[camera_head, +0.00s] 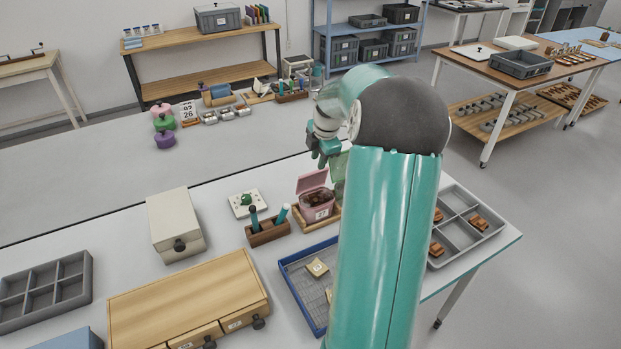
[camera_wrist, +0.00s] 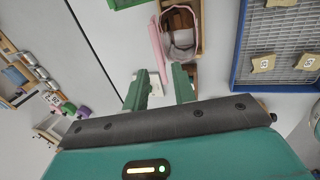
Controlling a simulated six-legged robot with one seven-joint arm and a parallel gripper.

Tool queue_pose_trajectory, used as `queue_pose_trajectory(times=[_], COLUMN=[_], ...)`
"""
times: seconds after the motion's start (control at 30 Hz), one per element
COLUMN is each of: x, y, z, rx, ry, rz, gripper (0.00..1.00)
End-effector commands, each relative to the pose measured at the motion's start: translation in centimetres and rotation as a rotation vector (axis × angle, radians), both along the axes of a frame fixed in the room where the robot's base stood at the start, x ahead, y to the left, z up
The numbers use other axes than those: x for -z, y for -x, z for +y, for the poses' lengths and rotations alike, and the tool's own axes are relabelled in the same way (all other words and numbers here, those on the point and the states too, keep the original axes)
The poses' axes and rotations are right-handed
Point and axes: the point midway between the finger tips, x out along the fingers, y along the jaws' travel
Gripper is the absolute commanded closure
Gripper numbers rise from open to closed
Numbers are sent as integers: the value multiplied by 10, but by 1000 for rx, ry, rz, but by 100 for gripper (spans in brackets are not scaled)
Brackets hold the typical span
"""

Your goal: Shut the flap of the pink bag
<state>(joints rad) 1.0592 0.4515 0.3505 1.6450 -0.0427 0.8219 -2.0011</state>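The pink bag (camera_head: 318,213) stands in a wooden tray on the near table, with a white label on its front and brown pieces inside. Its flap (camera_head: 312,180) is raised at the back, leaving the mouth uncovered. In the wrist view the bag (camera_wrist: 181,53) is at the top, with the flap (camera_wrist: 156,44) as a pink strip along its left side. My gripper (camera_head: 322,152) is above and behind the bag in the head view.
A wooden holder (camera_head: 268,233) with pens and a white plate (camera_head: 246,203) are to the left. A blue-rimmed tray (camera_head: 295,287) with labelled pieces is in front.

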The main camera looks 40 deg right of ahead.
Motion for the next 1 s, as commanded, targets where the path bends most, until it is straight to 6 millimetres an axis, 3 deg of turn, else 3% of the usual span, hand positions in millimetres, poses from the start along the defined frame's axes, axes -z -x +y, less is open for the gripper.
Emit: queue_pose_trajectory(times=[0.3,0.5,0.87,0.9,1.0], x=[62,88,96,96,96], y=[-19,-27,-29,-29,-29], z=[-1,-1,-2,-2,-2], rx=[-4,-6,-5,-5,-5], ry=[-2,0,1,1,1], rz=[0,0,-1,-1,-1], gripper=[73,73,73,75,95])
